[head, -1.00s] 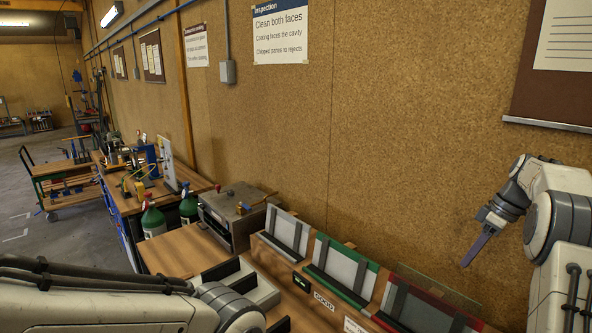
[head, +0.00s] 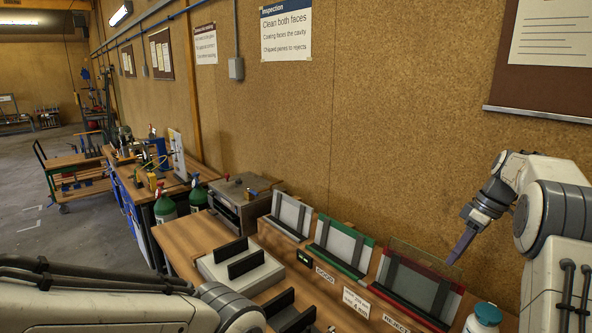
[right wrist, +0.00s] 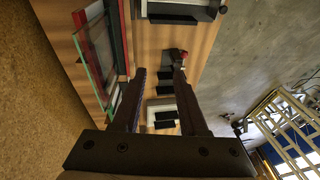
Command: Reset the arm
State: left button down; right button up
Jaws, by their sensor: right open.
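My right gripper (head: 455,258) hangs in the air in front of the wall, above the right end of the bench. Its dark fingers are spread apart and hold nothing, as the right wrist view (right wrist: 158,74) shows. In the head view the fingertips overlap the upper right of the rack with the red edge (head: 405,291); a clear glass pane (head: 418,255) stands in that rack. In the right wrist view, a green-edged pane (right wrist: 95,62) stands at the left, apart from the fingers. My left arm crosses the lower left, its gripper out of view.
A green-edged rack (head: 341,248) and a grey-white rack (head: 291,215) stand along the bench's back. A white base with dark uprights (head: 243,278) is at the front. A blue-lidded jar (head: 484,318) stands at the right. The air around the right gripper looks clear.

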jog(key=s+a+f+b, duration=0.2)
jog(key=s+a+b, duration=0.15)
jog(key=a, duration=0.55)
jog(key=s+a+f+g+h+b, duration=0.15)
jog(key=s+a, duration=0.25)
jog(key=a, duration=0.5)
jog(key=s+a+f+t+b, duration=0.1)
jog(key=s+a+f+b, duration=0.25)
jog(key=a, duration=0.55)
jog(key=s+a+f+b, duration=0.3)
jog(key=s+f, duration=0.3)
jog(key=s, duration=0.5)
jog(key=s+a+f+b, duration=0.3)
jog(key=s+f, duration=0.3)
jog(key=s, duration=0.6)
jog(key=shift+m+h, duration=0.4)
jog(key=shift+h, duration=0.05)
jog(key=shift+a, duration=0.1)
